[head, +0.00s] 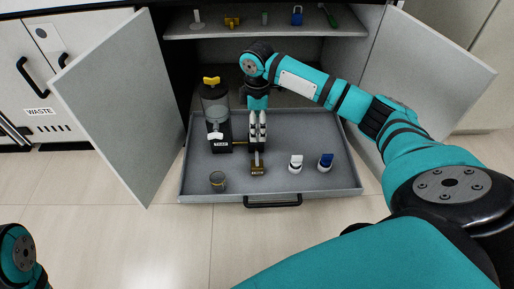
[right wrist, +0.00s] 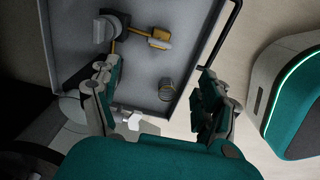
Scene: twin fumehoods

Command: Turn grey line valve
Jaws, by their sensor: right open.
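A small brass valve block (head: 257,169) with an upright grey lever stands near the front middle of the pulled-out grey drawer (head: 335,185). In the right wrist view the brass valve (right wrist: 160,39) has a pale grey lever and joins a yellow line. My right gripper (head: 258,143) points down just above and behind the valve in the head view, hiding what lies behind it. In the right wrist view its two fingers (right wrist: 158,70) are wide apart with nothing between them; the valve lies beyond the fingertips. My left gripper is out of view.
A trap canister (head: 215,105) with a yellow top handle and white front tap stands left. A white-handled valve (head: 295,164) and a blue-handled valve (head: 325,162) stand right. Open cabinet doors (head: 110,90) flank the drawer.

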